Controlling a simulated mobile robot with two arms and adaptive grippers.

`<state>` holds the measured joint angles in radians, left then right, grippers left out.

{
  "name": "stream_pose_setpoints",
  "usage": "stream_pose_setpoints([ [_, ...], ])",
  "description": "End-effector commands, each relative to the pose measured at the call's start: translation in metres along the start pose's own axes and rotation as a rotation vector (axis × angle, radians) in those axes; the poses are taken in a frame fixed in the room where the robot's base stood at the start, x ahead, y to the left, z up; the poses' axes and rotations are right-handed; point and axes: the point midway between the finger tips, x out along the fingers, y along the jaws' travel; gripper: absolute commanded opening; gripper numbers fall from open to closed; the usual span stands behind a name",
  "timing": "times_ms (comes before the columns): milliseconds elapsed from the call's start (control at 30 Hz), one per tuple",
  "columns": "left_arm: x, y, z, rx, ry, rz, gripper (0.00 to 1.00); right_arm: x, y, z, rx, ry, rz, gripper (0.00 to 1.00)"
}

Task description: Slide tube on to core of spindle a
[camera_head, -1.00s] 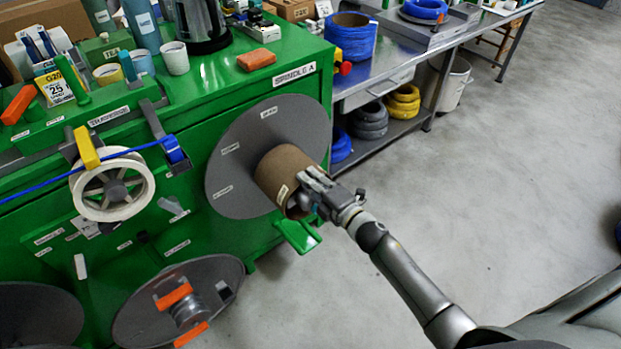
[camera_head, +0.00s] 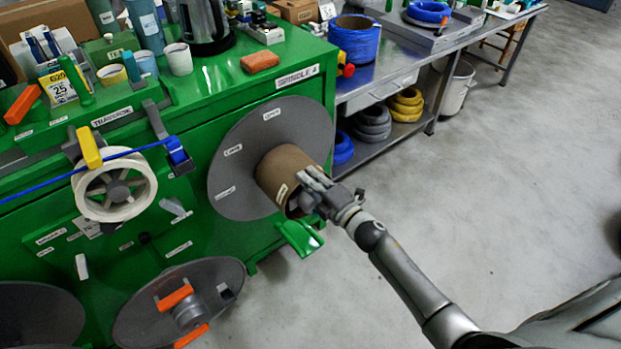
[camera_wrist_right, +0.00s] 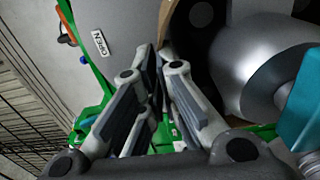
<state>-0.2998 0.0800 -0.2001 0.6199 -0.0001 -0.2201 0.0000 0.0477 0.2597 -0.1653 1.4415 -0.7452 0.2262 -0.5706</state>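The brown cardboard tube (camera_head: 283,172) sits in front of the grey disc (camera_head: 232,150) of spindle A, on the green machine's end. It also shows in the right wrist view (camera_wrist_right: 179,32), with the silver core (camera_wrist_right: 262,62) inside its opening, so the tube's near end surrounds the core. My right gripper (camera_head: 312,188) is at the tube's near rim. In the right wrist view its fingers (camera_wrist_right: 163,68) are close together with the tube's wall between their tips. The tube's far end by the disc is partly hidden in the wrist view. My left gripper is out of view.
A white reel (camera_head: 114,188) with blue cable and a lower grey disc with orange pieces (camera_head: 175,297) are to the left. A steel bench (camera_head: 400,60) stands behind. The floor at right is clear.

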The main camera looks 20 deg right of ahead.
Motion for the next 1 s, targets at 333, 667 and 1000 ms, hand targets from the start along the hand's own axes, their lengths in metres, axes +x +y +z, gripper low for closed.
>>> stream_pose_setpoints([
  [333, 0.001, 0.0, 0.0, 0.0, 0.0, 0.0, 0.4, 0.005, 0.0, 0.0, 0.0, 0.0, 0.001, 0.0],
  [667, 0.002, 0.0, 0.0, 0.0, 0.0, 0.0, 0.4, 0.009, 0.0, 0.0, 0.0, 0.0, 0.0, 0.0],
  [1000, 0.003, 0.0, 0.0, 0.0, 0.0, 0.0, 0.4, 0.012, 0.001, 0.0, 0.0, 0.0, 0.001, 0.0],
])
